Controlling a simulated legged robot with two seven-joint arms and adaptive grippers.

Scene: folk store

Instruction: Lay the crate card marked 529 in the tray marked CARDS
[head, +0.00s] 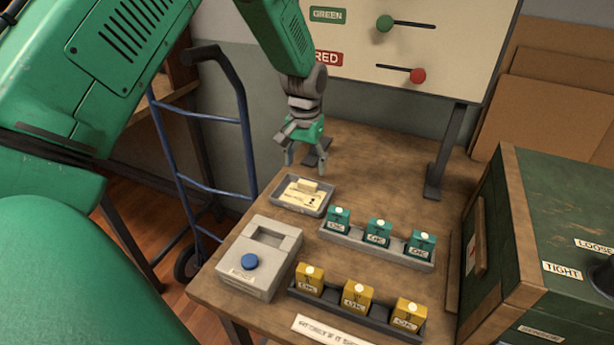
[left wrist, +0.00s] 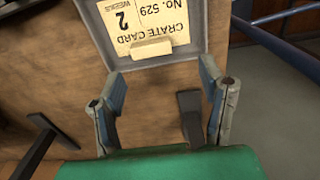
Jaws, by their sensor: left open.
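The crate card (head: 300,198) is cream and lies in a shallow grey tray (head: 328,206) at the back left of the table. In the left wrist view the card (left wrist: 135,22) reads 529 upside down and has a pale raised block (left wrist: 151,49) near its edge. The tray rim (left wrist: 115,62) surrounds it; I cannot see a CARDS label on this tray. My left gripper (head: 305,161) is open and empty, above and behind the tray, apart from the card. In the left wrist view its fingers (left wrist: 163,85) are spread. My right gripper is not in view.
Racks of teal blocks (head: 378,233) and yellow blocks (head: 357,297) are to the right. A green cabinet (head: 560,200) fills the right side. A blue hand truck (head: 200,190) stands left of the table.

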